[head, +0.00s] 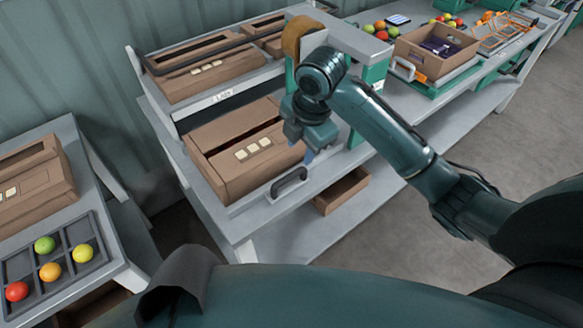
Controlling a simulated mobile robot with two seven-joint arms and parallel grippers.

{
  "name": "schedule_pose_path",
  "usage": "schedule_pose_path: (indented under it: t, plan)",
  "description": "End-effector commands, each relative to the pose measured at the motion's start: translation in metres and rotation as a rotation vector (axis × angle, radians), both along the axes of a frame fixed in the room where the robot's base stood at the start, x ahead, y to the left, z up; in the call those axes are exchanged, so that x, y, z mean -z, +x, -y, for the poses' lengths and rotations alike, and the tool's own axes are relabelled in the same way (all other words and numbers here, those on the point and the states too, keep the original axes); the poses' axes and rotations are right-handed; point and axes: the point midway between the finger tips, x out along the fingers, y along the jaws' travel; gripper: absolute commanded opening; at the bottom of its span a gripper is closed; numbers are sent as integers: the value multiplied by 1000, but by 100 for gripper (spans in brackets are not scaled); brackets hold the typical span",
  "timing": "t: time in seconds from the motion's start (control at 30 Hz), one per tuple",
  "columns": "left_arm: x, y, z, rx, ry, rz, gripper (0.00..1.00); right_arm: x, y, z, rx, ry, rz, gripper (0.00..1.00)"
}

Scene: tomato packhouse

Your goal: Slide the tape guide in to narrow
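A taping station with a brown tape roll (298,36) on top and green side posts (374,76) stands on the grey bench. A large brown carton (225,170) with open top flaps lies at the station's left. A black handle (289,183) on a grey plate sits along the carton's near side; it looks like the tape guide's handle, but I cannot be sure. My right gripper (314,154) points down just above and right of this handle, apart from it, at the carton's right end. Its finger opening is too small to judge. My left gripper is out of view.
A black tray (58,262) with several tomatoes stands on the left table beside another carton (35,185). More cartons (205,68) lie on the rear shelf. An open box (434,52) and loose tomatoes are at the back right. A small carton (342,190) sits underneath the bench.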

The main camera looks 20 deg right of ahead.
Motion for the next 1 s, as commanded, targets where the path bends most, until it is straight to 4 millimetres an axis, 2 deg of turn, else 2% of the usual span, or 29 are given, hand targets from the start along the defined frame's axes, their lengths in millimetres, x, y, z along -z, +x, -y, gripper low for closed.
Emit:
schedule_pose_path:
  t: [0.03,0.2,0.43,0.6,0.9,1.0]
  plan:
    - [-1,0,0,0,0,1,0,12,1,-1,2,0,-6,38]
    - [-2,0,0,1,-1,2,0,49,8,-4,1,-1,-5,38]
    - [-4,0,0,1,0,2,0,83,15,-6,3,1,-1,38]
    - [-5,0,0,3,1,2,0,95,18,-7,1,1,1,38]
    - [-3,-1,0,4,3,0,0,97,18,-7,1,2,1,38]
    - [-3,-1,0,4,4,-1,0,97,18,-7,1,2,1,30]
